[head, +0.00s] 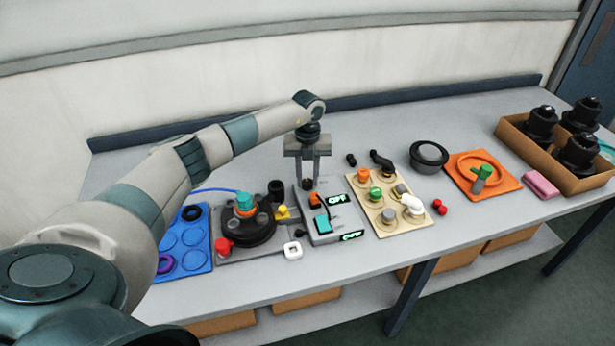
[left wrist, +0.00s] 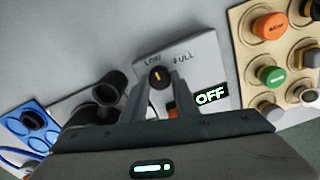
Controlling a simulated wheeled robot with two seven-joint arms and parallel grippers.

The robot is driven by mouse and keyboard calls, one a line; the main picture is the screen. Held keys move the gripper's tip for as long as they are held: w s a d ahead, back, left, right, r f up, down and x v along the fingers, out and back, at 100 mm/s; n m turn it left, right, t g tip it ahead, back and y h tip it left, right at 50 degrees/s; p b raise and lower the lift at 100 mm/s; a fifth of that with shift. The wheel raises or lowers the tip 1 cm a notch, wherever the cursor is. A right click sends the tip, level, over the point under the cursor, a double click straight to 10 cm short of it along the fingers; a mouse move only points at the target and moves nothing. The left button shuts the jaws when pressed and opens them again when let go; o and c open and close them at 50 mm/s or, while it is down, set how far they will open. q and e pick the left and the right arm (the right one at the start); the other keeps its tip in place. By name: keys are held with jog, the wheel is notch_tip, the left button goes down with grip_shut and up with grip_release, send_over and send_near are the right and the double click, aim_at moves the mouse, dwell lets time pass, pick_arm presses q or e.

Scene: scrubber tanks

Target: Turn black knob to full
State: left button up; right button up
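The black knob (left wrist: 158,77) with a yellow mark sits on a grey control panel (left wrist: 205,57), below the labels LOW and FULL. Its mark points roughly up, between the two labels. The knob (head: 308,184) also shows in the head view near the panel's back edge. My left gripper (head: 307,179) points down over it. In the left wrist view the fingers (left wrist: 156,92) are apart, one on each side of the knob, with gaps visible. Whether the tips reach knob height is unclear. A display (left wrist: 210,96) beside it reads OFF. My right gripper is not in view.
A dark round device (head: 250,226) with red and yellow knobs stands left of the panel. A beige board (head: 376,226) with several coloured knobs stands close on the right. A blue tray (head: 200,261) lies farther left. The table behind the panel is mostly clear.

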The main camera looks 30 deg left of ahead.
pick_arm(q)
jog(key=shift+c, duration=0.7)
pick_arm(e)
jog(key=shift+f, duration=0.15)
pick_arm(q)
jog(key=m+b, duration=0.3)
jog(key=shift+f, duration=0.15)
jog(key=m+b, duration=0.5)
jog(key=shift+m, duration=0.3)
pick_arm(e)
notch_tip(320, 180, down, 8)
pick_arm(q)
jog(key=m+b, duration=0.2)
jog(key=m, duration=0.1)
jog(key=shift+r+m, duration=0.2)
jog(key=shift+m, duration=0.1)
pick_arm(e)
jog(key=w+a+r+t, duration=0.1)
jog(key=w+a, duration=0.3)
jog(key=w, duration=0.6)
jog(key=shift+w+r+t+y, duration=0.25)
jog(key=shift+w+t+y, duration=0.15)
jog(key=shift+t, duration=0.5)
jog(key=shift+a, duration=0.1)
